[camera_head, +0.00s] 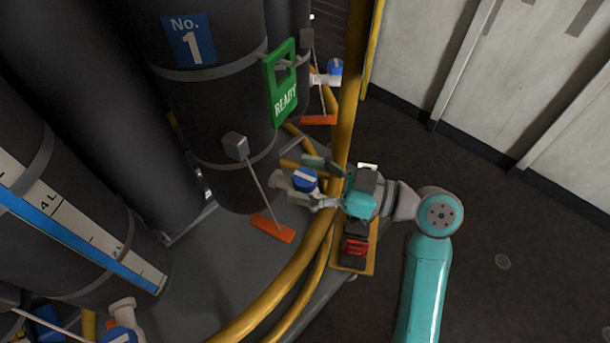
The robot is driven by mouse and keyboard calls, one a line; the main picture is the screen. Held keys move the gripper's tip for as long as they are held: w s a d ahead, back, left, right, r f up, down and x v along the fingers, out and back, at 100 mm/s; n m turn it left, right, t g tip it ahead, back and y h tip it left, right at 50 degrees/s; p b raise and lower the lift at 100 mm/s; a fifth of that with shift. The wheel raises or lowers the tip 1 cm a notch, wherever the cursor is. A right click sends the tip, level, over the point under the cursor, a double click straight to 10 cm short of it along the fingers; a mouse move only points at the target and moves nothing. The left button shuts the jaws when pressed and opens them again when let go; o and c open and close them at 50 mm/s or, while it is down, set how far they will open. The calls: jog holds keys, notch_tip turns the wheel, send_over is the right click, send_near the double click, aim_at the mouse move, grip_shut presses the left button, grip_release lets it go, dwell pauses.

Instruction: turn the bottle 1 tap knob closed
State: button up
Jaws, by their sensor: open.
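Bottle 1 (215,110) is a tall black cylinder with a blue "No. 1" label (193,40). Its tap has a round blue knob (304,179) with a white bar across the top, low at the bottle's right side. My gripper (318,184) reaches in from the right past the yellow rail, with its fingers around or beside the knob. The fingers are open. One finger shows beyond the knob and one on the near side; whether they touch it cannot be told.
A green READY tag (284,82) hangs on bottle 1. A yellow rail (308,250) curves close to my gripper. Orange paddles on rods (272,228) stand near the tap. Another blue knob (335,67) is behind. The floor (500,220) at right is open.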

jog(key=shift+a, duration=0.15)
jog(key=c, duration=1.2)
jog(key=shift+o, duration=0.2)
jog(key=shift+t, duration=0.3)
jog(key=m+t+h, duration=0.2)
jog(key=m+t, duration=0.1)
jog(key=t, duration=0.1)
jog(key=shift+s+m+t, duration=0.1)
jog(key=shift+m+t, duration=0.3)
jog(key=shift+a+m+t+h, duration=0.1)
jog(key=shift+m+t+h, duration=2.4)
jog(key=shift+t+h, duration=0.35)
jog(key=shift+m+t+h, duration=0.75)
jog(key=shift+m+h, duration=0.45)
jog(key=shift+h, duration=0.5)
jog(key=shift+m+t+h, duration=0.7)
jog(key=shift+m+h, duration=0.5)
jog(key=shift+h, duration=0.45)
jog(key=shift+m+h, duration=1.05)
jog(key=shift+h, duration=0.6)
jog(key=shift+m+h, duration=1.05)
jog(key=shift+h, duration=0.9)
